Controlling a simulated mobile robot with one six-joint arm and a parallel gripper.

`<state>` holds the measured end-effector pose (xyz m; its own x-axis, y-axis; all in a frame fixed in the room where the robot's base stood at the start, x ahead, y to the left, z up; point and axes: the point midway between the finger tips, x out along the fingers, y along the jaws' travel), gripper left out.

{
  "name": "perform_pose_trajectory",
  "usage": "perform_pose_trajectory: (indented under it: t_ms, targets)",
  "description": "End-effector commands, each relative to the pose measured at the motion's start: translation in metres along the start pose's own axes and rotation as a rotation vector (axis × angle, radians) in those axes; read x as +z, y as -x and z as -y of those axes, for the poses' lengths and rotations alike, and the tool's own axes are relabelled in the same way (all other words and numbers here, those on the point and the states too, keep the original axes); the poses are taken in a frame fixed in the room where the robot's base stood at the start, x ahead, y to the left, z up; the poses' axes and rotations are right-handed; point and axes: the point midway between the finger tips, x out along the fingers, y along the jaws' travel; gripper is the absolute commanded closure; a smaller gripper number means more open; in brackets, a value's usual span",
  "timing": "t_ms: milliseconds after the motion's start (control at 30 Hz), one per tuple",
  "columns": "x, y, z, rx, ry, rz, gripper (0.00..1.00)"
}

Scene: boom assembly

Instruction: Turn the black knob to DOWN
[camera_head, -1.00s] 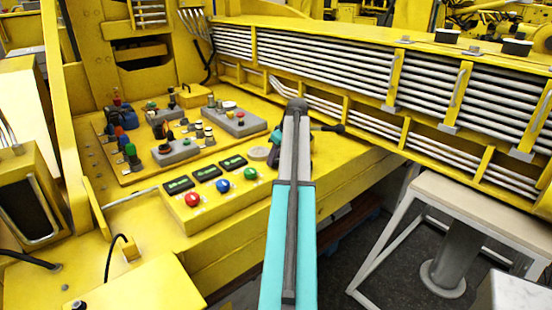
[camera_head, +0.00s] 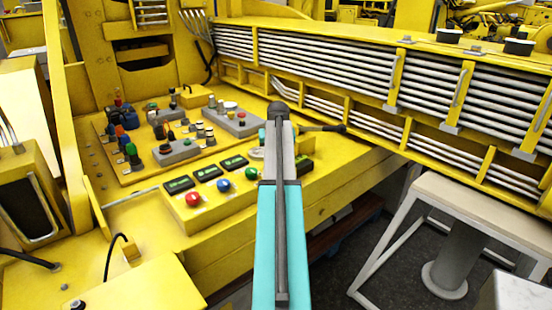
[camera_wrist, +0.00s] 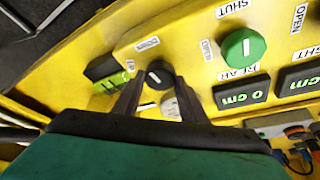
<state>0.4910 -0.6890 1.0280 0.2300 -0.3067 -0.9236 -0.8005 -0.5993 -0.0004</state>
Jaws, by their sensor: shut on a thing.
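The black knob (camera_wrist: 160,72), with a short white mark on its face, sits on the yellow panel in the wrist view. My gripper (camera_wrist: 160,90) is shut on it, one finger on either side. A small white label (camera_wrist: 147,44) stands above the knob and another (camera_wrist: 206,49) to its right. Their words are too small to read surely, and the exact direction of the mark is hard to tell. In the head view my arm hides the knob and the fingertips.
A green knob (camera_wrist: 243,47) and black displays (camera_wrist: 240,92) lie to the right in the wrist view. The head view shows red (camera_head: 193,199), blue (camera_head: 223,186) and green knobs in a row, a display (camera_head: 303,168) beside my arm, and several switches on the panel behind.

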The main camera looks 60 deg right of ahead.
Motion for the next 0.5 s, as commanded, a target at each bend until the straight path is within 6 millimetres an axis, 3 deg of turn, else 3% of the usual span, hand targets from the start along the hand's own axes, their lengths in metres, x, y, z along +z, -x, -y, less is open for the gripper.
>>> perform_pose_trajectory:
  t_ms: [500]
  targets:
    - [0.0005, -0.0001, 0.0031, 0.072, -0.176, 0.002, 0.84]
